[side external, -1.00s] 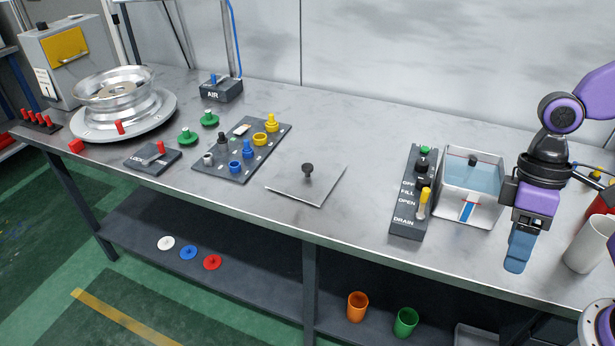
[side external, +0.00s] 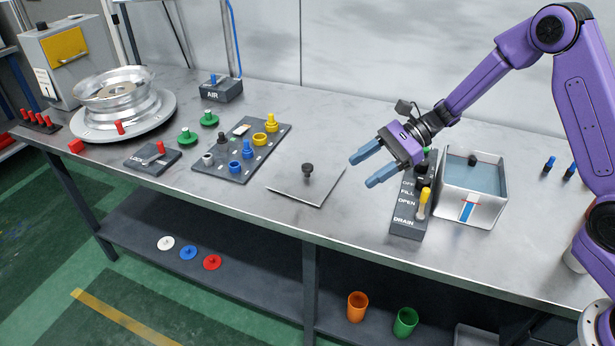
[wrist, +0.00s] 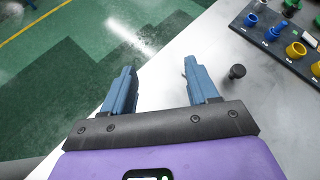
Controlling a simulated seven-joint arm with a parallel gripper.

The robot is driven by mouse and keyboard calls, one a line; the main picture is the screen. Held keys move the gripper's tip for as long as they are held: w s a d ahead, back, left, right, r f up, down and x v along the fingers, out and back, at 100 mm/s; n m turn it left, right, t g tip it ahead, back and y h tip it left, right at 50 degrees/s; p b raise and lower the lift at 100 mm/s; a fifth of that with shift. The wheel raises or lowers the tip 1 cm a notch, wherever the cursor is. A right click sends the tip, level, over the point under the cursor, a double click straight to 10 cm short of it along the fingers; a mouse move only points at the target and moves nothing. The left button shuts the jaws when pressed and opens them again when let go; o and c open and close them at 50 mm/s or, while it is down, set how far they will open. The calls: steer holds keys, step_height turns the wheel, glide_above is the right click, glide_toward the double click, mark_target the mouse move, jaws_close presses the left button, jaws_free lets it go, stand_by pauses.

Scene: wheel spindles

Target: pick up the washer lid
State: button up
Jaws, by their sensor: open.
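The washer lid is a flat grey square plate (side external: 322,189) with a black knob (side external: 307,169), lying on the bench in the side view. In the wrist view the knob (wrist: 237,72) shows just right of the right finger; the plate's edges are hard to make out there. My gripper (side external: 363,170) is open and empty, above the bench to the right of the lid, its blue fingers pointing left and apart from the knob. The wrist view shows clear space between the fingertips (wrist: 158,70). The washer tank (side external: 487,208) stands uncovered at right, with bluish water inside.
A dark switch panel (side external: 407,228) with a yellow lever stands left of the tank, partly beneath my gripper. Left of the lid is a dark board (side external: 207,173) with coloured parts. A wheel (side external: 122,95) sits farther left. The bench's front edge is close to the lid.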

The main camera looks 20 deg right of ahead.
steer(key=w+d+f+m+t, duration=0.45)
steer(key=w+d+m, duration=0.25)
steer(key=w, duration=0.2)
steer(key=t, duration=0.1)
glide_toward(308, 166)
steer(key=x, duration=0.5)
steer(key=shift+s+a, duration=0.2)
steer(key=shift+a, duration=0.05)
steer(key=shift+w+x, duration=0.25)
steer(key=shift+x, duration=2.3)
steer(key=shift+d+f, duration=0.1)
steer(key=shift+d, duration=0.1)
jaws_close()
